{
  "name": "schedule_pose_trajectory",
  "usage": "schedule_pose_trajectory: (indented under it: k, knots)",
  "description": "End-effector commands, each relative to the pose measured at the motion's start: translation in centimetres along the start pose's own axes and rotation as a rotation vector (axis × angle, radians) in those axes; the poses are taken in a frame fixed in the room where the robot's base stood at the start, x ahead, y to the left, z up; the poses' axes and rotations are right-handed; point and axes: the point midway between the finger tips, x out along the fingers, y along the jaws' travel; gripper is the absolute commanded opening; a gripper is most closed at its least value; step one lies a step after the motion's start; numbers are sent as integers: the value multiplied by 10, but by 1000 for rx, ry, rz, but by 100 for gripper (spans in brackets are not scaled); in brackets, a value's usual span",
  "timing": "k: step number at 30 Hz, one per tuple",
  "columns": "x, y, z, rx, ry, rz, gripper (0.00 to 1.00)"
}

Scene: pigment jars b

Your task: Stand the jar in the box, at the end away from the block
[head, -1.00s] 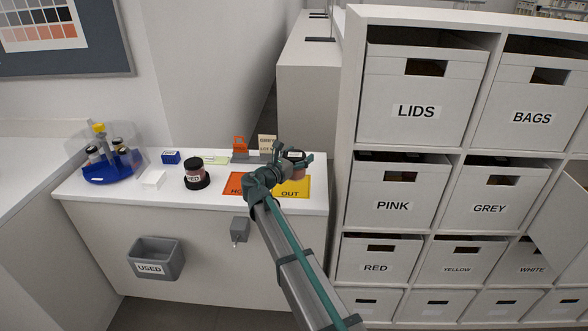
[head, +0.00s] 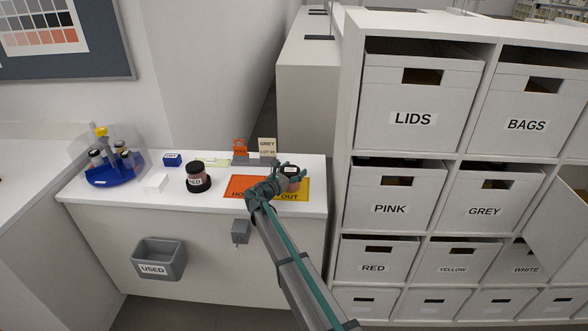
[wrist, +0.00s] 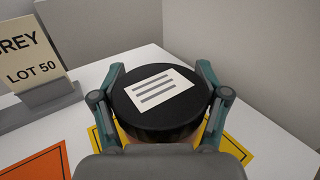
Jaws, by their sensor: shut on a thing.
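The jar has a flat black lid with a white lined label (wrist: 160,88). It also shows in the head view (head: 290,169), at the right end of the white counter by the yellow OUT mat. My gripper (head: 289,176) is shut on the jar, with one finger at each side of the lid in the wrist view. The jar looks upright; I cannot tell whether its base touches the mat. A card reading GREY LOT 50 (head: 267,148) stands behind it. A white box labelled GREY (head: 489,190) sits in the shelf to the right; its inside is mostly hidden. I cannot make out a block in a box.
The OUT mat (head: 300,196) and an orange mat (head: 240,187) lie side by side. Boxes labelled PINK (head: 391,190) and LIDS (head: 412,95) fill the shelf.

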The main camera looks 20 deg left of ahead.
Motion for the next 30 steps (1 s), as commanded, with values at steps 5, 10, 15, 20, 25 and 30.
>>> schedule_pose_trajectory:
  k: [5,10,15,20,25,30]
  knots:
    - [0,0,-3,1,-1,0,33]
    - [0,0,-5,0,-1,0,33]
    - [0,0,-5,0,0,0,94]
    - [0,0,-5,0,0,0,99]
    - [0,0,-5,0,0,0,99]
    - [-5,0,-3,0,0,1,99]
